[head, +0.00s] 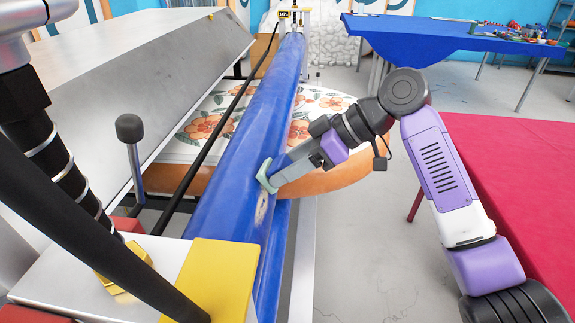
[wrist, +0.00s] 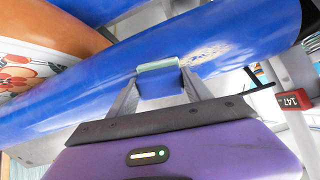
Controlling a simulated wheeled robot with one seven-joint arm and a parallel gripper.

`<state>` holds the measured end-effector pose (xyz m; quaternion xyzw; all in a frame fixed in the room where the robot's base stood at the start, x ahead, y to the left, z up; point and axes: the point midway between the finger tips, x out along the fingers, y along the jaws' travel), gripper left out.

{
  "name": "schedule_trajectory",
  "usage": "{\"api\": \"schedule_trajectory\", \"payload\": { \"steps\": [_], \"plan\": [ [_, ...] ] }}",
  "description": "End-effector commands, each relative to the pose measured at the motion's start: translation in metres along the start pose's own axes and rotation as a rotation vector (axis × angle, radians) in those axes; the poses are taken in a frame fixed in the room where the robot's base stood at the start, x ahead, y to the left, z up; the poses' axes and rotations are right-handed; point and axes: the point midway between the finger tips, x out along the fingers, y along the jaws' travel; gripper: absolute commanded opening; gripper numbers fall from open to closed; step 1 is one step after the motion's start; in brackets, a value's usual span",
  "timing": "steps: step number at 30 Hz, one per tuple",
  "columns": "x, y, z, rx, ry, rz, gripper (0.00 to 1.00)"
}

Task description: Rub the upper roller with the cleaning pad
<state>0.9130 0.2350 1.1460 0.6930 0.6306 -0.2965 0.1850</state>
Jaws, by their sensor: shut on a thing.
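The upper roller (head: 235,165) is a long glossy blue cylinder running away from me, also wide across the wrist view (wrist: 250,35). A pale, brownish worn patch (head: 262,208) marks its right side near the front end; the patch also shows in the wrist view (wrist: 207,52). My gripper (head: 275,178) reaches in from the right and is shut on the cleaning pad (wrist: 158,82), a blue block with a pale green face. The green face (head: 264,174) is against the roller's right side and seems to touch it, just beyond the patch. The exact contact is hidden.
A second blue roller (head: 278,240) lies below. A yellow-edged end housing (head: 218,275) stands in front, with a lever (head: 132,150) to the left. A flower-patterned board (head: 330,110) lies behind my arm. A red table (head: 525,170) is at right; grey floor is clear between.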

Motion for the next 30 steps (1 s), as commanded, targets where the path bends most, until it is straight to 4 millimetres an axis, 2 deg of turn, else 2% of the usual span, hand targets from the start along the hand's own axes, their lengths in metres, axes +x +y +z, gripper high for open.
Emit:
{"api": "schedule_trajectory", "payload": {
  "steps": [9, 17, 30],
  "plan": [
    [-0.001, -0.025, 0.003, -0.001, 0.000, -0.005, 0.25],
    [-0.002, -0.034, 0.005, -0.001, 0.000, -0.004, 0.25],
    [0.001, -0.063, 0.010, 0.000, 0.000, -0.005, 0.25]
  ]
}}
